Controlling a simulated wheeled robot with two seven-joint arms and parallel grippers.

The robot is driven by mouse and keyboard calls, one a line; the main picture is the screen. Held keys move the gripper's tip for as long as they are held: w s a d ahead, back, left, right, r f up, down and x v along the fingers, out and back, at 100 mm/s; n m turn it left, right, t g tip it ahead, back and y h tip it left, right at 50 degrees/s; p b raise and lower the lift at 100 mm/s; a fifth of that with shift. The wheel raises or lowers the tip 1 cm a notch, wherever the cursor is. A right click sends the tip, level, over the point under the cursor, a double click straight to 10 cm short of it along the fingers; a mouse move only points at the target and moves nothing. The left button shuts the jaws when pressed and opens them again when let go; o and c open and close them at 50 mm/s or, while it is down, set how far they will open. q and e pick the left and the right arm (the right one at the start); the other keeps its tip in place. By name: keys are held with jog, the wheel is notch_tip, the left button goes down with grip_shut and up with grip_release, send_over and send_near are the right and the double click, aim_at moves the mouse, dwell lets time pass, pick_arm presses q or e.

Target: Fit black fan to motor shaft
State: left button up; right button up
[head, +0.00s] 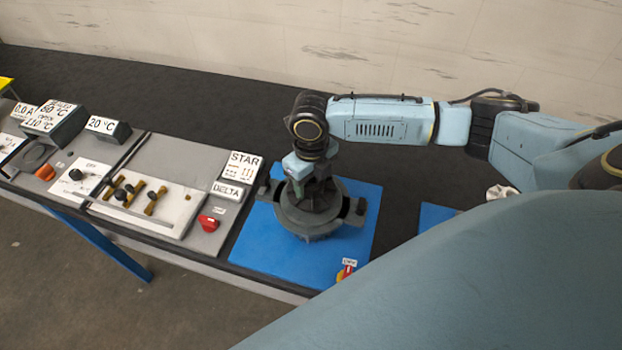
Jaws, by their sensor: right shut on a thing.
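The motor (296,222) is a dark grey round body with side lugs, standing on a blue plate (356,242). My right gripper (313,192) comes down from above and is right over the middle of the motor. It is shut on a dark piece that looks like the black fan (318,204). The fan is at the motor's top, and its edges blend with the dark motor. The motor shaft is hidden under the gripper and the fan, so I cannot tell whether the fan is around it. My left gripper is not in view.
Left of the blue plate is a grey panel with STAR and DELTA signs (240,165), a red knob (208,222) and brass terminal bars (150,201). Temperature display boxes (108,128) stand farther left. A red and yellow OFF switch (345,273) sits at the plate's front edge.

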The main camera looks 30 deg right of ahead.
jog(key=shift+f+b, duration=0.5)
jog(key=shift+f, duration=0.6)
jog(key=o, duration=1.2)
jog(key=shift+c, duration=0.2)
jog(key=shift+r, duration=0.1)
notch_tip(320, 180, up, 13)
jog(key=shift+r+b, duration=0.15)
jog(key=shift+b, duration=0.3)
jog(key=shift+s, duration=0.1)
